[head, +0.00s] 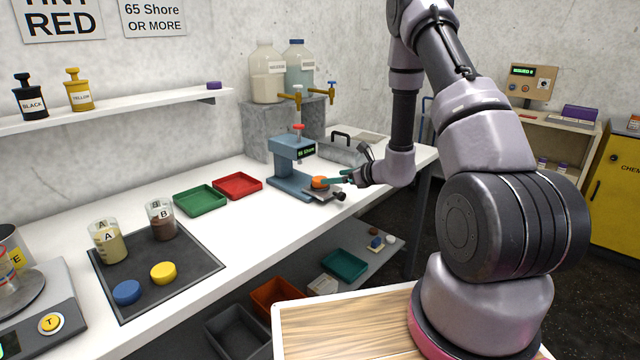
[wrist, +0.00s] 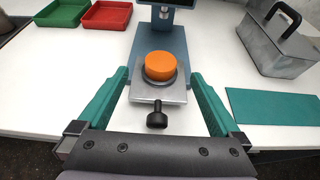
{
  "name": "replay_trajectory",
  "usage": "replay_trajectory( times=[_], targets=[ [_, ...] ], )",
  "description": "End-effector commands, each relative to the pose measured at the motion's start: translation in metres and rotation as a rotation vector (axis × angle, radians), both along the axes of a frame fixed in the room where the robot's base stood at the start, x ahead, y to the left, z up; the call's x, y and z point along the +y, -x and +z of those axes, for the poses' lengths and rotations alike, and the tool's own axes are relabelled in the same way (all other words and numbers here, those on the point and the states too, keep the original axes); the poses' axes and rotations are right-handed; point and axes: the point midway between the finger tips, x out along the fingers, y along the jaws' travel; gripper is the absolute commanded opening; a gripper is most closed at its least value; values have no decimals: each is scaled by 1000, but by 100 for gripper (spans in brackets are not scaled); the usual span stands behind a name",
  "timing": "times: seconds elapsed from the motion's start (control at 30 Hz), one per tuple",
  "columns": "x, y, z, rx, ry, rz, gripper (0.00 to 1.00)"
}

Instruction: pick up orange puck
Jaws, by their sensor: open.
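The orange puck (head: 319,183) sits on the small plate at the foot of the blue hardness tester (head: 290,168). In the wrist view the puck (wrist: 160,66) rests on a round dark seat on the metal plate (wrist: 158,90), with a black knob (wrist: 157,117) in front. My gripper (head: 338,180) is at the tester's front, low over the counter. In the wrist view its teal fingers (wrist: 160,88) are open, one on each side of the plate, with clear gaps to the puck. The puck is between the fingertips or slightly beyond them; exact depth is hard to tell.
A green tray (head: 200,199) and a red tray (head: 238,186) lie left of the tester. A grey toolbox-like case with a handle (wrist: 281,45) and a flat teal sheet (wrist: 272,106) lie to the right. A dark mat (head: 190,283) holds cups and pucks. The counter edge is close below.

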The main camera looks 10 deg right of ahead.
Motion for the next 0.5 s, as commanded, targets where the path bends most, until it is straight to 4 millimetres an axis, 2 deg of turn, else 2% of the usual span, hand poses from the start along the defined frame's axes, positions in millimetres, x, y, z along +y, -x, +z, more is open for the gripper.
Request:
replay_trajectory(
  times=[0.1, 0.27, 0.5],
  targets=[
    [9, -11, -6, -1, 0, 3, 100],
    [14, -19, -11, 1, -1, 3, 100],
    [30, -45, -28, -1, 0, 4, 100]
  ],
)
